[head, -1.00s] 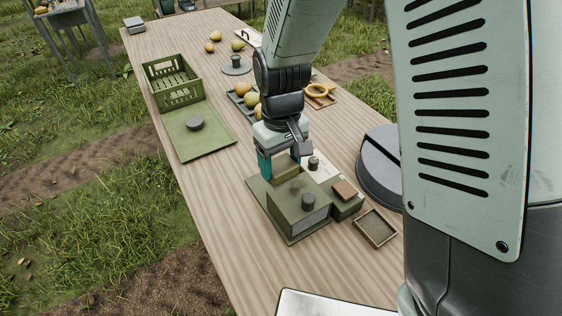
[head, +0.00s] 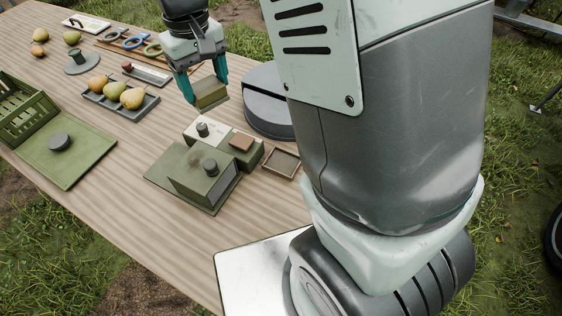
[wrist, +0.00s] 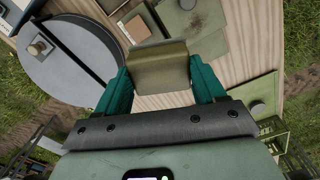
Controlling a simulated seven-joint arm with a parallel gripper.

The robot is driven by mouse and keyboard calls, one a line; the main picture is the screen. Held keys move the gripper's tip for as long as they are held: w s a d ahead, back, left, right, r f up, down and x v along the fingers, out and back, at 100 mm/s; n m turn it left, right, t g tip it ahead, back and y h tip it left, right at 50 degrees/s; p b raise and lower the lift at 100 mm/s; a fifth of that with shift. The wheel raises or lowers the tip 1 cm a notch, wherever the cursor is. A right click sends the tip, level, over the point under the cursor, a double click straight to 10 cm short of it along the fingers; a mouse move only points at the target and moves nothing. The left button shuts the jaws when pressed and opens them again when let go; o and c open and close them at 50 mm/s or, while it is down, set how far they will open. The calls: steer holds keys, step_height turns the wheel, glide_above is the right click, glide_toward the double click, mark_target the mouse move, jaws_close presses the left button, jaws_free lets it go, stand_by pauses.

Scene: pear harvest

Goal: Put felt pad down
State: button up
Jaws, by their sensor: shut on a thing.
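The felt pad (head: 210,93), an olive-tan block shape, is between the teal fingers of my gripper (head: 200,85). My gripper is shut on it and holds it above the table, behind the green box with a dark knob (head: 203,178). In the wrist view the pad (wrist: 160,66) spans the gap between the two fingers (wrist: 162,88), its broad face toward the camera. Its underside is hidden.
A grey-white and green block (head: 222,137) with a brown square pad (head: 241,142) stands beside the green box. A small empty wooden tray (head: 281,163) lies right of it. A round dark-grey lidded container (head: 265,105) stands close right of my gripper. Pears lie in a grey tray (head: 95,99).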

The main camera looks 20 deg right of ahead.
steer(key=w+d+r+m, duration=0.1)
steer(key=d+r+m, duration=0.35)
steer(key=d, duration=0.45)
steer(key=shift+s+d+f+m, duration=0.85)
steer(key=shift+f+m, duration=0.65)
steer(key=shift+f, duration=3.25)
steer(key=shift+s+d+f+m, duration=0.9)
steer(key=shift+f+m, duration=0.65)
steer(key=shift+f, duration=3.2)
steer(key=shift+s+d+f+m, duration=0.65)
steer(key=shift+d+f+m, duration=0.6)
steer(key=shift+f, duration=3.5)
steer(key=shift+a+f+m, duration=0.1)
steer(key=shift+a+m, duration=0.15)
steer(key=o, duration=1.2)
